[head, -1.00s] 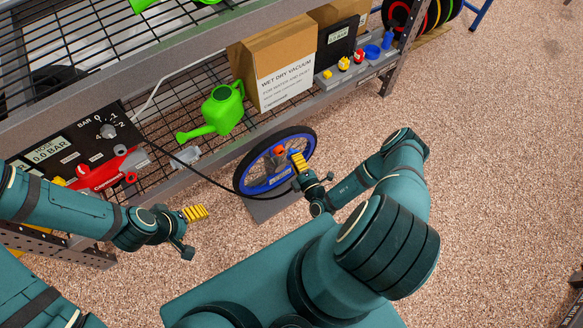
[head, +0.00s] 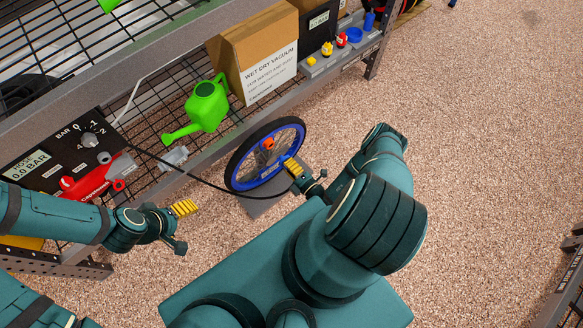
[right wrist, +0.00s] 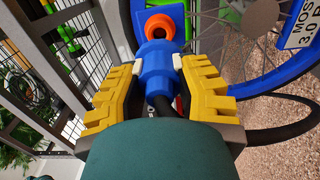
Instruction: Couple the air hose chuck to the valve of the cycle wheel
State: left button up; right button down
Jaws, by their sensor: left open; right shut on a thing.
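The cycle wheel (head: 231,180), with a black tyre and blue rim, stands tilted in the picture in front of the shelf. An orange part (head: 267,143) shows near its middle. My right gripper (head: 291,166) is at the wheel's right side. In the right wrist view it is shut on the blue hose chuck (right wrist: 157,69), between its yellow fingers. An orange ring (right wrist: 160,27) lies just beyond the chuck's front; I cannot tell whether they touch. I cannot make out the valve. The black hose (head: 203,184) runs from the panel side towards my right gripper. My left gripper (head: 184,208) is open and empty.
A control panel (head: 60,153) reading 0.0 BAR and a red tool (head: 85,182) are on the left. A green watering can (head: 207,105) and a vacuum carton (head: 255,55) stand on the wire shelf. Open floor (head: 480,140) lies to the right.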

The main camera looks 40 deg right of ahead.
aim_at(282, 157)
jog(key=shift+w+a, duration=0.1)
jog(key=shift+w, duration=2.1)
jog(key=shift+w+a, duration=0.1)
jog(key=shift+w, duration=1.45)
jog(key=c, duration=0.7)
grip_release()
jog(key=shift+o, duration=0.2)
jog(key=s, duration=1.2)
jog(key=shift+d, duration=0.45)
jog(key=shift+r, duration=0.1)
